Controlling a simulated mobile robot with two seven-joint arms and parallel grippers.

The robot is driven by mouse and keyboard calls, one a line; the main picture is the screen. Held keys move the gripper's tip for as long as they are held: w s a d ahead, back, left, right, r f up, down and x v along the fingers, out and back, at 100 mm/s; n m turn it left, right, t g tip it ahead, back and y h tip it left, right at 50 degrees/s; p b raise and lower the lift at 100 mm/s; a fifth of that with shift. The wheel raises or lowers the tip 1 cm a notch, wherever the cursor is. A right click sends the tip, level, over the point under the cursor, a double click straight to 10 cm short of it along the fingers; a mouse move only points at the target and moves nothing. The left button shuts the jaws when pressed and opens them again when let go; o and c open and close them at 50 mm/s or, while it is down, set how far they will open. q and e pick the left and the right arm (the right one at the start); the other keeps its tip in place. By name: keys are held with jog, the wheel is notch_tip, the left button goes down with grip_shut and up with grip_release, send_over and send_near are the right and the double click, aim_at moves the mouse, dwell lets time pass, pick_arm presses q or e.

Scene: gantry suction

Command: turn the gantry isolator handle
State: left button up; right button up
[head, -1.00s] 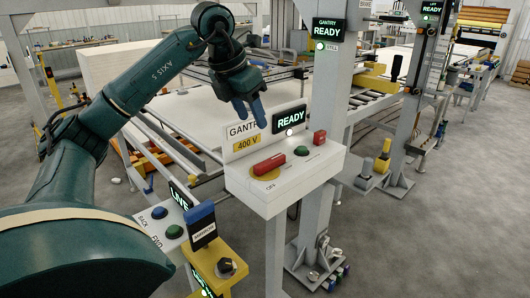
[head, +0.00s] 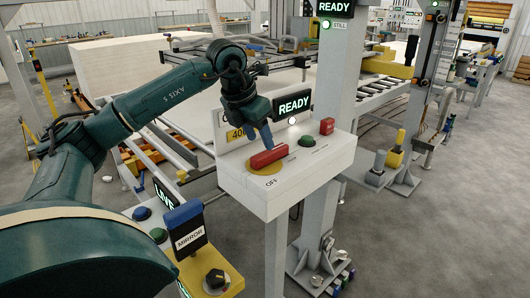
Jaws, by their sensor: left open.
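The red isolator handle (head: 268,156) lies on a yellow disc (head: 264,168) on top of the white gantry control box (head: 325,160). The word OFF shows in front of it. A lit READY sign (head: 293,104) stands behind it. My left gripper (head: 260,137) is open and points down just above and behind the handle. A blue finger overlaps the handle's far edge in the picture, and I cannot tell whether it touches. The gripper hides part of the yellow 400 V label (head: 235,134). My right gripper is out of view.
At lower left, a yellow panel holds a black knob (head: 216,279) and a blue-topped MIRROR tag (head: 188,229). A grey post rises behind the box.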

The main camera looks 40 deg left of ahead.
aim_at(265, 153)
pick_arm(q)
jog(key=x, duration=0.5)
jog(key=shift+w+f, duration=0.15)
jog(key=shift+f, duration=0.2)
jog(key=shift+c, duration=0.4)
grip_shut()
